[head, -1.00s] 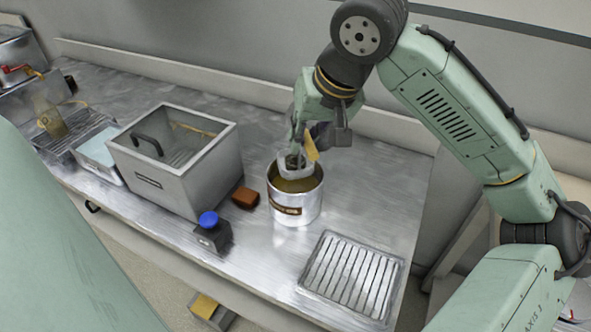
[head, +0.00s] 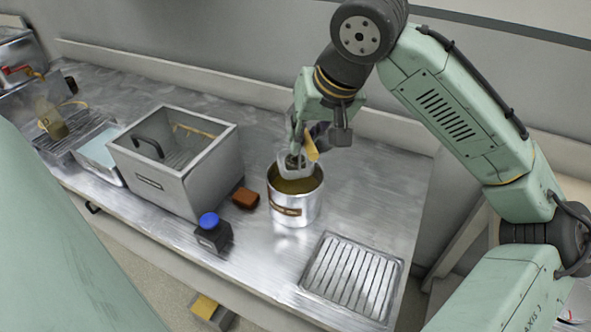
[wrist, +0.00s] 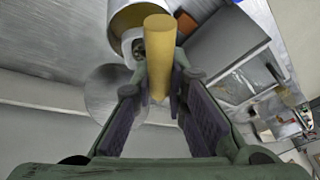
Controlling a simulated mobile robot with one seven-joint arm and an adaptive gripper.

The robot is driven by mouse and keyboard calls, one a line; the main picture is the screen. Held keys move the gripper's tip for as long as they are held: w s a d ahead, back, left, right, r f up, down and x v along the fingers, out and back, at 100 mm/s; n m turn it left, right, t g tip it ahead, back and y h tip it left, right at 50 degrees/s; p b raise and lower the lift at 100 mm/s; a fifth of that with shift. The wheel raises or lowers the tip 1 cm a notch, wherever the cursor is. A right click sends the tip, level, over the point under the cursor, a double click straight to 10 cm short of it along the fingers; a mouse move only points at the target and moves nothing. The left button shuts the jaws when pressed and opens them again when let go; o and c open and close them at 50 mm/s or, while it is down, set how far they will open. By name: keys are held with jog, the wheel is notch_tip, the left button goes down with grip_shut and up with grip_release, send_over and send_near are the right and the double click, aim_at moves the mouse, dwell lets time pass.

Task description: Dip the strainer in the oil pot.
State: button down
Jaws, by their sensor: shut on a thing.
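The oil pot (head: 294,207) is a round silver pot with a brown label, standing on the steel counter with brownish oil showing inside. My gripper (head: 303,140) is above its back rim, shut on the yellow handle of the strainer (head: 290,164). The strainer's light basket hangs at the pot's mouth, its lower part inside the rim at the back. I cannot tell how deep it sits in the oil. In the wrist view, the yellow handle (wrist: 158,55) stands between my fingers (wrist: 157,110), with the pot (wrist: 125,20) beyond it.
A grey open fryer box (head: 175,180) stands left of the pot, with a small brown block (head: 245,198) and a blue-topped button box (head: 211,232) nearby. A slotted drain tray (head: 350,275) lies at the front right. The counter right of the pot is clear.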

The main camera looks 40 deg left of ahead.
jog(key=shift+r, duration=0.1)
jog(key=shift+r+p, duration=1.6)
jog(key=shift+r, duration=0.4)
jog(key=shift+f, duration=0.1)
